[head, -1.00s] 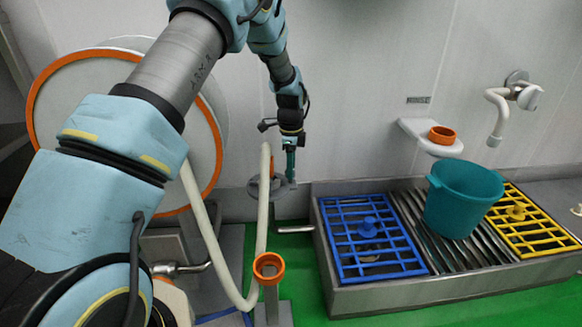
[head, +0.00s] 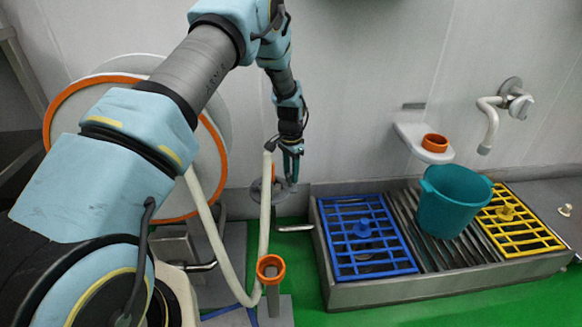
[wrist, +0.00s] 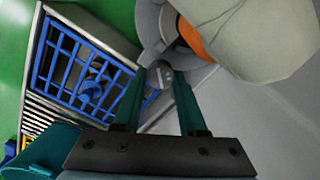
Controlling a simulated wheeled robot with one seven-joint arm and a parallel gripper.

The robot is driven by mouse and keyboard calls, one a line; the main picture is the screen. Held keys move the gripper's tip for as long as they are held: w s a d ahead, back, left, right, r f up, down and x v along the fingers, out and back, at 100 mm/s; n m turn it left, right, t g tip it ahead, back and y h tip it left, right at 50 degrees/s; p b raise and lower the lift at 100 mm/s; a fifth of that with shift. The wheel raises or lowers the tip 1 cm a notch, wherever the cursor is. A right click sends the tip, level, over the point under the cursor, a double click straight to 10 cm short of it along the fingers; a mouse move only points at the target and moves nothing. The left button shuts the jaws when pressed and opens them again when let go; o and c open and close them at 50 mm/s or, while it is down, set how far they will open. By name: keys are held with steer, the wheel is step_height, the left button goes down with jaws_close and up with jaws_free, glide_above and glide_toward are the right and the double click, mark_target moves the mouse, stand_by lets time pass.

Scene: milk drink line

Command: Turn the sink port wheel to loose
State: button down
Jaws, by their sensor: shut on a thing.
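The sink port wheel (head: 256,192) is a grey disc at the wall, just left of the sink. It is partly hidden behind a pale hose and my gripper. In the wrist view its grey rim (wrist: 150,28) shows with a round grey knob (wrist: 159,74) between my teal fingers. My gripper (head: 291,178) points down at the wheel's right side and is shut on what looks like this knob; the exact contact is hard to see. An orange ring (wrist: 196,40) sits behind the pale hose in the wrist view.
The steel sink (head: 345,292) holds a blue grate (head: 345,265), a yellow grate (head: 520,238) and a teal bucket (head: 452,205). The pale hose (head: 264,215) hangs close left of my gripper. An orange-topped post (head: 270,268) stands in front.

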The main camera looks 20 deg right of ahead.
mark_target(290, 175)
steer(key=n+p, duration=0.1)
steer(key=n, duration=0.2)
steer(key=shift+r+n+p, duration=0.15)
steer(key=shift+n+p, duration=0.15)
steer(key=shift+p, duration=0.1)
steer(key=n+p, duration=0.1)
steer(key=n, duration=0.2)
steer(key=shift+n, duration=0.3)
steer(key=n+p, duration=0.1)
steer(key=n, duration=0.2)
steer(key=shift+n, duration=0.3)
steer(key=shift+a+n+p, duration=0.1)
steer(key=shift+n+p, duration=0.4)
steer(key=shift+n, duration=1.2)
steer(key=shift+c, duration=2.3)
jaws_free()
steer(key=shift+w, duration=0.1)
step_height(290, 175, up, 11)
steer(key=p, duration=0.1)
steer(key=shift+f, duration=0.2)
